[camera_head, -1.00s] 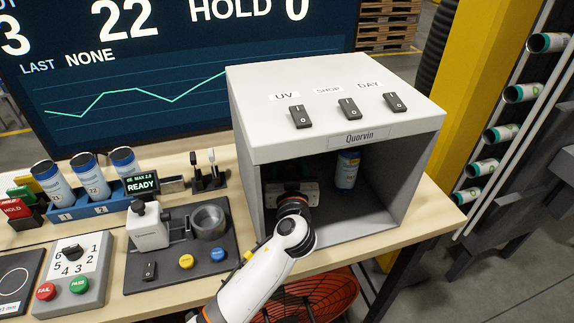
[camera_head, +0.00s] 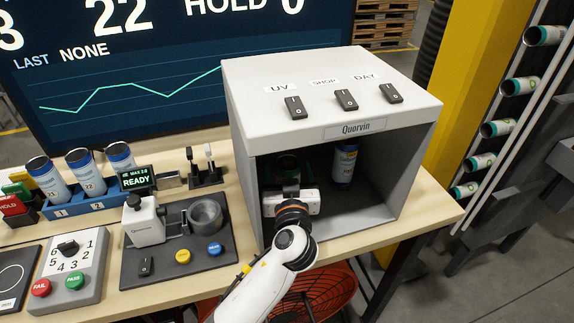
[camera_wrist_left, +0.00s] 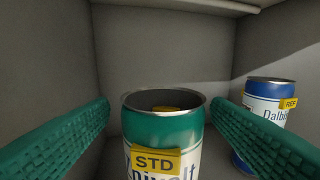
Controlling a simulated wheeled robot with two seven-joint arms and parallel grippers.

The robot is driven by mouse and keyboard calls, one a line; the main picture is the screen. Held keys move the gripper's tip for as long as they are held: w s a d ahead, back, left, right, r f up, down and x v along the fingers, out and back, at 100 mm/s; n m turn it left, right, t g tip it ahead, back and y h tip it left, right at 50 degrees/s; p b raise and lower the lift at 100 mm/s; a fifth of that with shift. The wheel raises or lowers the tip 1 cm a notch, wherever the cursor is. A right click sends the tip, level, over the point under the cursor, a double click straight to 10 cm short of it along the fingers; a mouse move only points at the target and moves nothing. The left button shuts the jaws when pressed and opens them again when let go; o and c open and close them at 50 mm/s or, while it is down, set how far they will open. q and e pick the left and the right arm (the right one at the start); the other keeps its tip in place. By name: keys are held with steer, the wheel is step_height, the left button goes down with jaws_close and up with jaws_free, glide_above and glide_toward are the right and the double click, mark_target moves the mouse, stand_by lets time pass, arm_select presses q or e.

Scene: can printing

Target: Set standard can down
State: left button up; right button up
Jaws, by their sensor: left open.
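The standard can (camera_wrist_left: 160,130) has a green upper band and a yellow STD tag. It is upright inside the grey Quorvin booth (camera_head: 388,180), and its base is below the wrist picture. My left gripper (camera_wrist_left: 165,105) is open, with a green finger on each side of the can and a visible gap to each. In the head view my left gripper (camera_head: 287,172) is inside the booth's left half, its fingers dark and hard to make out. A blue and white can (camera_head: 344,163) with a yellow tag stands to the right in the booth; it also shows in the left wrist view (camera_wrist_left: 258,125).
The booth's walls and roof enclose my left gripper. Three cans (camera_head: 85,175) stand in a blue rack at the left. A device with a round cup (camera_head: 205,215), a button box (camera_head: 70,270) and small switches (camera_head: 200,165) occupy the bench.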

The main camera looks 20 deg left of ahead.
arm_select(q)
steer(key=b+v, duration=0.2)
steer(key=v, duration=0.6)
steer(key=shift+s, duration=0.2)
steer(key=shift+d, duration=0.15)
stand_by(1.4)
